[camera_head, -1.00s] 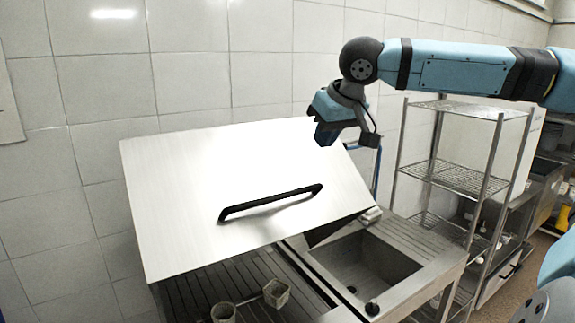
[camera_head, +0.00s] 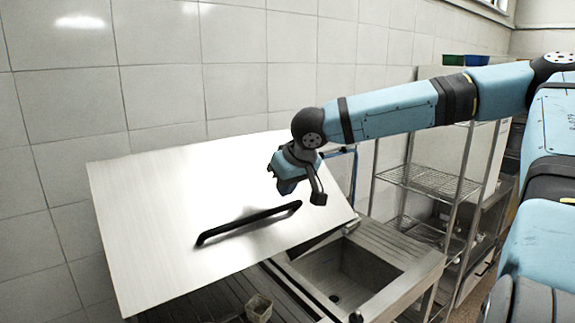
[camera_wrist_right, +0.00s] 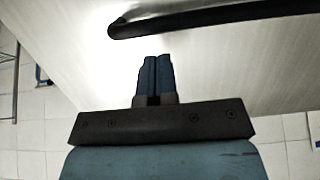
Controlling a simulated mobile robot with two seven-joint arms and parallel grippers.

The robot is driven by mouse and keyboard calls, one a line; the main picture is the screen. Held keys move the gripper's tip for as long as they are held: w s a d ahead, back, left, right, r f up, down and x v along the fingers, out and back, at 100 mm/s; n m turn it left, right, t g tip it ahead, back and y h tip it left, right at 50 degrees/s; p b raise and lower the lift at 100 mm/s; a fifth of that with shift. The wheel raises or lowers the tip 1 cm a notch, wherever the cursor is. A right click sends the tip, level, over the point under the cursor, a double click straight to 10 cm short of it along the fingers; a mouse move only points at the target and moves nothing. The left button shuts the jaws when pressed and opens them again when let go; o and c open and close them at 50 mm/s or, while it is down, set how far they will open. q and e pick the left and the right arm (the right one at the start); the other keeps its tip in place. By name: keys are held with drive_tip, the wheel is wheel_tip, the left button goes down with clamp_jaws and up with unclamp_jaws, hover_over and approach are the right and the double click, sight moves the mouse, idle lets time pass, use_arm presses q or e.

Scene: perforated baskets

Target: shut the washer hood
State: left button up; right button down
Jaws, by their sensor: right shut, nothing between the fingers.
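The washer hood (camera_head: 160,205) is a brushed metal panel that stands raised and tilted, with a gap under its lower edge. Its black bar handle (camera_head: 248,223) runs across the front face; it also shows at the top of the right wrist view (camera_wrist_right: 215,18). My right gripper (camera_head: 285,188) is in front of the hood's upper right part, above the handle's right end. In the right wrist view its two blue fingers (camera_wrist_right: 155,75) are together and empty, pointing toward the hood and handle. I cannot tell whether they touch the hood. My left gripper is not in view.
A steel sink (camera_head: 345,270) is to the right. A wire shelf rack (camera_head: 430,180) stands further right. A tiled wall is behind.

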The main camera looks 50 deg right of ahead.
drive_tip(key=shift+s+f, duration=0.2)
drive_tip(key=shift+f, duration=0.25)
drive_tip(key=shift+w+f, duration=0.1)
drive_tip(key=shift+f, duration=0.45)
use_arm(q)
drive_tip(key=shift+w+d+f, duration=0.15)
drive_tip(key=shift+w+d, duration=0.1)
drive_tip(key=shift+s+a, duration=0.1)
